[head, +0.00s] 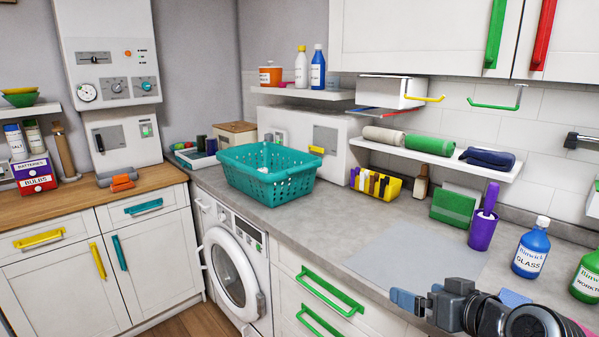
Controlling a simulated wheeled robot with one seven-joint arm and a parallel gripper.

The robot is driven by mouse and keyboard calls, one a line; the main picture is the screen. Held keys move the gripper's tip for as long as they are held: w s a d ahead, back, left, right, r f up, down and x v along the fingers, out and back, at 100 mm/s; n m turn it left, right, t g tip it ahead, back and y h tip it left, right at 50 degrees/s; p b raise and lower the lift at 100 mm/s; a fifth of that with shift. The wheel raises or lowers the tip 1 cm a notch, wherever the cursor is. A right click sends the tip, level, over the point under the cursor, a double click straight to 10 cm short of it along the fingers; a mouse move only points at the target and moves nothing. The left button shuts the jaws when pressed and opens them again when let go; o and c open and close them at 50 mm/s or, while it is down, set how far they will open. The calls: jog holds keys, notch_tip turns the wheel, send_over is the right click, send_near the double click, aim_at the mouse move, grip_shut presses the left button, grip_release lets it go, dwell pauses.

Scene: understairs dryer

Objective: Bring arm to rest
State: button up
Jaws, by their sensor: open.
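My gripper (408,302) shows at the lower right, in front of the worktop's edge and the grey mat (415,255). Its jaws point left and are open, with nothing seen between them. My dark arm runs from it to the bottom right corner. The gripper appears apart from the bottles and the drawer handles. Much of the arm is outside the picture.
A teal basket (266,172) stands on the worktop above the washing machine (235,265). A purple cup (483,230), a blue bottle (531,250) and a green bottle (587,278) stand near my arm. Green drawer handles (330,291) stick out below the worktop.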

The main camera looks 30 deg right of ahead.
jog(key=s+a+f+m+h, duration=0.1)
jog(key=s+a+f, duration=0.3)
jog(key=a, duration=0.5)
jog(key=s+a+f, duration=0.2)
jog(key=s+a, duration=0.5)
jog(key=a, duration=0.3)
jog(key=s+r+n+t+y, duration=0.1)
jog(key=s+r+n, duration=0.1)
jog(key=s, duration=0.8)
jog(key=s+a+r+n+t+y, duration=0.1)
jog(key=s+r+n, duration=0.1)
jog(key=s, duration=0.7)
jog(key=shift+s+a+r, duration=0.2)
jog(key=shift+s+r, duration=0.15)
jog(key=shift+r, duration=0.35)
